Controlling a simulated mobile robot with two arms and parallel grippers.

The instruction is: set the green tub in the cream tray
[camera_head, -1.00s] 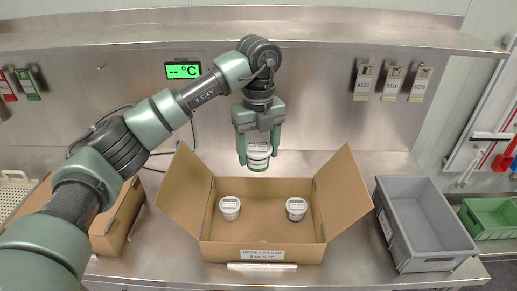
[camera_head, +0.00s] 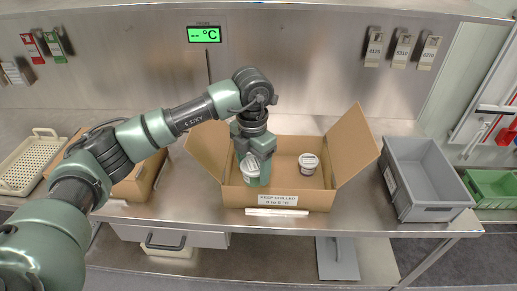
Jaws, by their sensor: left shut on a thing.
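My left gripper (camera_head: 254,163) is shut on the green tub (camera_head: 251,168), which has a pale lid. The gripper and tub are over the left part of the open cardboard box, and the fingers hide part of the tub. Whether the tub touches the box is hard to tell. The cream tray (camera_head: 30,160), perforated and with handles, lies at the far left of the bench, well away from the gripper. My right gripper is not in view.
The cardboard box (camera_head: 278,199) has its flaps spread and holds a white-lidded tub (camera_head: 308,163). Another brown box (camera_head: 140,183) stands left, partly behind my arm. A grey crate (camera_head: 425,180) and a green crate (camera_head: 492,187) are at right. A steel shelf overhangs the back.

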